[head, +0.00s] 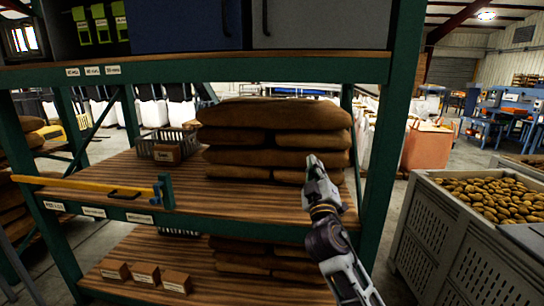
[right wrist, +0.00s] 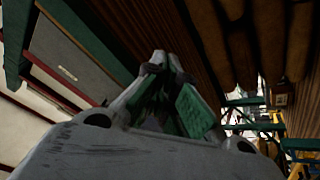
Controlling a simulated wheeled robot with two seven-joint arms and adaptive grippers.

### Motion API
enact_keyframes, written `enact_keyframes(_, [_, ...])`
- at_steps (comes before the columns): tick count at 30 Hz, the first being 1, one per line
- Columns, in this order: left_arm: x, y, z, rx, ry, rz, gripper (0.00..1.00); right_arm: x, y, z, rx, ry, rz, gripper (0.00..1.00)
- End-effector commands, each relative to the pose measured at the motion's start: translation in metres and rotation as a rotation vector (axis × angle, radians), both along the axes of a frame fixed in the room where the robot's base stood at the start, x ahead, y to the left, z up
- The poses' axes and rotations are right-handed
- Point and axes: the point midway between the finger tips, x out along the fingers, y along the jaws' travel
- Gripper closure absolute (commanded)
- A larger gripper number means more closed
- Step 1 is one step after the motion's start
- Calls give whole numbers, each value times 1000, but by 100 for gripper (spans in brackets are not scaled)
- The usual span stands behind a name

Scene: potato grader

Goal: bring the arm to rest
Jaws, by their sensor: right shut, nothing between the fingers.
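My right gripper (head: 316,164) is raised in front of the shelf rack, at the right end of its middle shelf. It is shut and empty, and its fingers point up. Behind it in the head view lie stacked brown sacks (head: 265,140); I cannot tell how far apart they are. In the right wrist view the closed fingers (right wrist: 165,65) show at the middle, with green parts of the gripper beside them. My left gripper is in neither view.
The green rack (head: 392,130) has a post just right of my arm. Small boxes (head: 145,273) sit below. A large bin of potatoes (head: 430,215) stands right, with floor between.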

Motion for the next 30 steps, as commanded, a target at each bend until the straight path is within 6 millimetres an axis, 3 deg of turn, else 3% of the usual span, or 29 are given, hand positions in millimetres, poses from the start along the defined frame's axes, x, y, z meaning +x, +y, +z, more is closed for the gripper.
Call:
enact_keyframes(14, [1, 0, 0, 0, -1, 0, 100, -32, -62, -146, 245, 398, -100, 100])
enact_keyframes(23, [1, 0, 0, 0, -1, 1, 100, -77, -86, -234, 369, 660, -152, 100])
enact_keyframes(30, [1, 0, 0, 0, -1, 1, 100, -126, -98, -298, 452, 875, -188, 100])
